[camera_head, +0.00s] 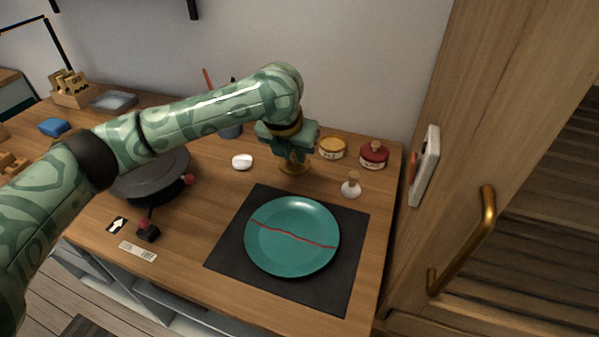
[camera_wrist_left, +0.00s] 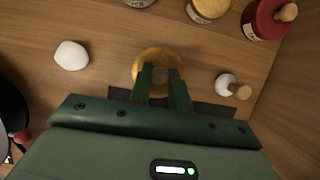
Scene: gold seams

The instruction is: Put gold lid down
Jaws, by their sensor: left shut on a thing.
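The gold lid (camera_head: 294,169) is a round, gold-coloured disc near the back of the wooden table, behind the dark mat. My left gripper (camera_head: 293,156) points down and is shut on the lid. In the left wrist view the lid's rim (camera_wrist_left: 139,70) shows around the fingertips of my left gripper (camera_wrist_left: 161,77), which hide its middle. The lid is low over the wood; I cannot tell whether it touches. My right gripper is not in view.
A teal plate (camera_head: 292,252) with a red seam lies on the dark mat (camera_head: 233,250). A gold-topped jar (camera_head: 332,151), a red jar (camera_head: 373,157) and a small white bottle (camera_head: 351,190) stand to the right. A white lump (camera_head: 242,161) lies left of the lid.

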